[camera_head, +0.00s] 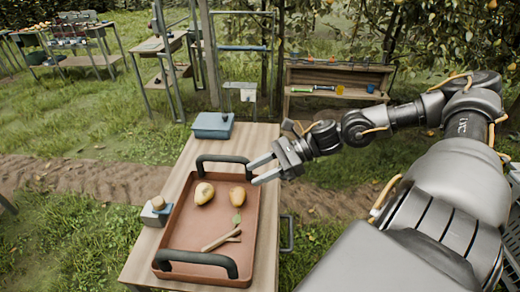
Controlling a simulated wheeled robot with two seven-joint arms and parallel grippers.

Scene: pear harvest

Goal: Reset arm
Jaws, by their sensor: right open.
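My right gripper (262,171) is open and empty. It reaches in from the right, over the far right edge of the tray near its far handle. The reddish-brown tray (180,231) lies on the wooden table with a dark handle at each end. In it lie a yellow pear (204,193) and a browner pear (237,196), side by side and apart. A green leaf (236,219) and a forked twig (221,240) lie nearer in the tray. My left gripper is not in view.
A blue-grey box (213,125) stands at the table's far end. A small grey box with a tan block (157,209) sits left of the tray. A wooden shelf (337,79) stands behind my right arm. Grass lies left of the table.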

